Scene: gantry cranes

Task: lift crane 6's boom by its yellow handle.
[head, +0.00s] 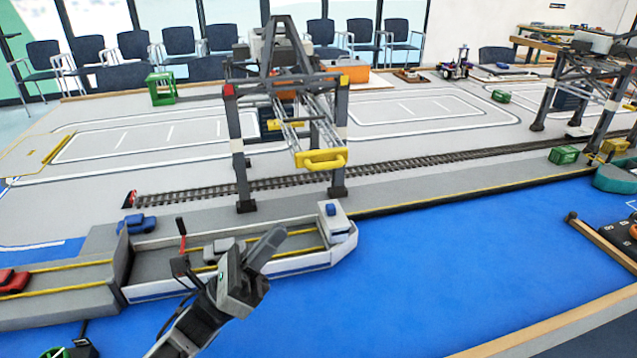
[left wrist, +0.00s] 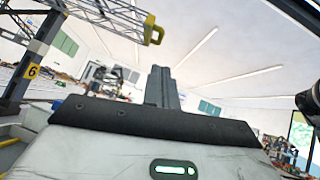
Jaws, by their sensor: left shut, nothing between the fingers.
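Crane 6 (head: 340,120) is a grey gantry crane astride the rail track; its boom (head: 290,125) is a truss reaching toward me. The yellow handle (head: 320,159) hangs at the boom's near end. In the left wrist view the handle (left wrist: 153,30) is above and ahead of the fingers, and a yellow "6" plate (left wrist: 33,71) marks the crane's leg. My left gripper (head: 276,236) is below and left of the handle in the head view, apart from it, over the ship. Its fingers (left wrist: 160,75) are shut with nothing between them. My right gripper is out of view.
Another gantry crane (head: 555,95) stands at the right. A green boat (head: 615,178) is at the right edge. Blue water in front is mostly clear.

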